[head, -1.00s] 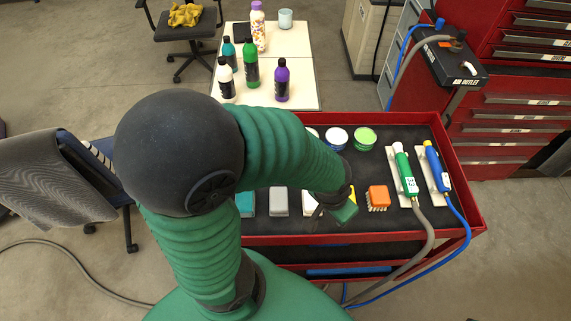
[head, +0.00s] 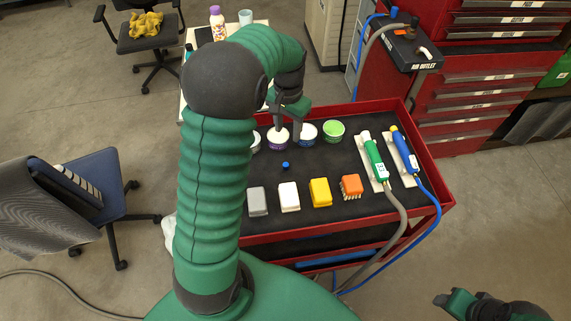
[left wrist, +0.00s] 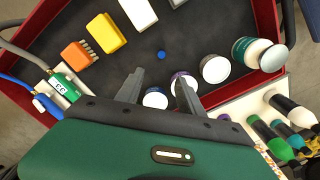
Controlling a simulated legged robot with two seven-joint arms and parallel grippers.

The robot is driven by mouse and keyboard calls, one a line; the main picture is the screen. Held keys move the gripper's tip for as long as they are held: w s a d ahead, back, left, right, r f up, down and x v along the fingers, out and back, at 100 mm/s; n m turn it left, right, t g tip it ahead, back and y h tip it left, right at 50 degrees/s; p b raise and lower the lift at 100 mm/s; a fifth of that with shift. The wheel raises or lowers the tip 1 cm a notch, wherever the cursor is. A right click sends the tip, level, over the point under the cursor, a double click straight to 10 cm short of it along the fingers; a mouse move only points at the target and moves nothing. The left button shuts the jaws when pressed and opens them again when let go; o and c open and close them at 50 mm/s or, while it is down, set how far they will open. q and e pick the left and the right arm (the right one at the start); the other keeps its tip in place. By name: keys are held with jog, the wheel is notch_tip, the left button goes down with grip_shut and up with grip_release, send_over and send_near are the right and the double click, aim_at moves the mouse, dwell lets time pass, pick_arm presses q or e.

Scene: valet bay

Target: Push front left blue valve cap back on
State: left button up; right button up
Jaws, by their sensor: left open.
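A small round blue cap (head: 285,165) lies on the dark top of the red cart, between the row of tubs and the row of blocks. It also shows in the left wrist view (left wrist: 161,55), ahead of the fingers. My left gripper (head: 288,132) is open and empty. It is above the tubs, just behind the cap in the head view and apart from it. In the left wrist view its two fingers (left wrist: 158,85) stand wide apart. My right gripper (head: 452,301) is at the bottom right, away from the cart; its jaw state is unclear. No wheel or valve is in view.
Tubs, including a green-topped one (head: 333,131), stand close to the left gripper. Yellow (head: 320,192), orange, white and grey blocks line the front. Green (head: 374,160) and blue hosed tools lie at the right. The cart has a raised red rim (head: 432,180). A chair stands left.

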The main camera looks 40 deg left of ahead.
pick_arm(q)
send_over(286, 164)
notch_tip(286, 164, down, 11)
jog(key=shift+w+d+f, duration=0.1)
jog(key=shift+w+f, duration=0.05)
jog(key=shift+f, duration=0.05)
jog(key=shift+d+f, duration=0.15)
jog(key=shift+d, duration=0.05)
jog(key=f, duration=0.5)
jog(key=shift+s+a+f, duration=0.2)
jog(key=shift+a, duration=0.15)
jog(key=shift+r, duration=0.1)
grip_shut()
